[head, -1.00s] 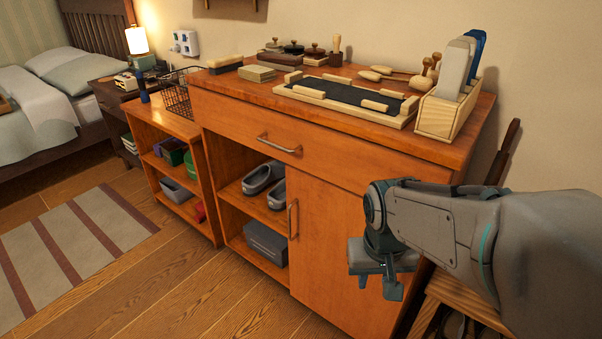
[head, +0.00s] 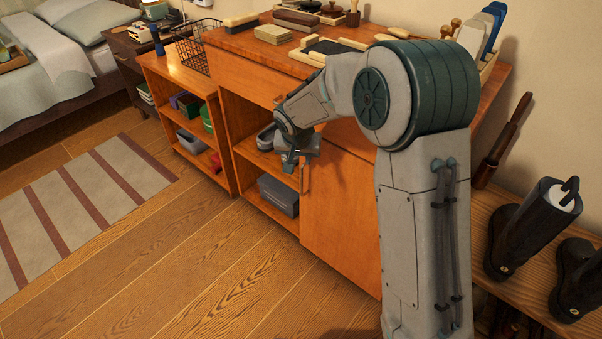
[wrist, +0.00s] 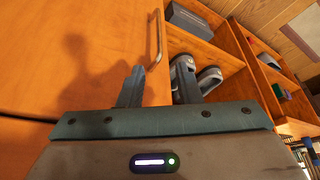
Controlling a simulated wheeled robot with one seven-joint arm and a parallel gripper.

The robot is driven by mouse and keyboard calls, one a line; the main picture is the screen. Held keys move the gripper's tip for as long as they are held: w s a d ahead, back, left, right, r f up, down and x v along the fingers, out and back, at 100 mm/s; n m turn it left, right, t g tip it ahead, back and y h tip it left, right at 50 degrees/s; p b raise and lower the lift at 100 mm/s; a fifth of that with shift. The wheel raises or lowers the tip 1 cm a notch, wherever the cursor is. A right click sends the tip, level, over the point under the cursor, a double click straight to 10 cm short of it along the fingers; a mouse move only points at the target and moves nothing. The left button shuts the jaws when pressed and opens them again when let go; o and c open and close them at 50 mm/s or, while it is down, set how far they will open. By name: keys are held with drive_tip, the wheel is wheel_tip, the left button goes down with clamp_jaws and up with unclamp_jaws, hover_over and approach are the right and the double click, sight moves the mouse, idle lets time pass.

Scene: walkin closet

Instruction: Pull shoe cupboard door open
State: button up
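The shoe cupboard door (head: 340,220) is an orange wood panel at the lower right of the cabinet, and it looks closed. Its metal bar handle (head: 305,177) is at the door's left edge, partly hidden by my gripper (head: 298,158) in the head view. In the wrist view the handle (wrist: 155,40) stands upright just beyond my left finger. My gripper (wrist: 160,85) is open, its two fingers apart with nothing between them. The handle appears near the left fingertip; whether they touch I cannot tell.
Grey shoes (wrist: 195,78) sit on the open shelf beside the door, with a grey box (head: 279,196) below. A wooden bench (head: 490,215) with dark boots (head: 520,240) stands at the right. The floor (head: 200,275) in front is clear.

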sight(301, 172)
drive_tip(key=b+x, duration=0.2)
drive_tip(key=x, duration=1)
drive_tip(key=shift+s+b, duration=0.1)
drive_tip(key=shift+b, duration=0.2)
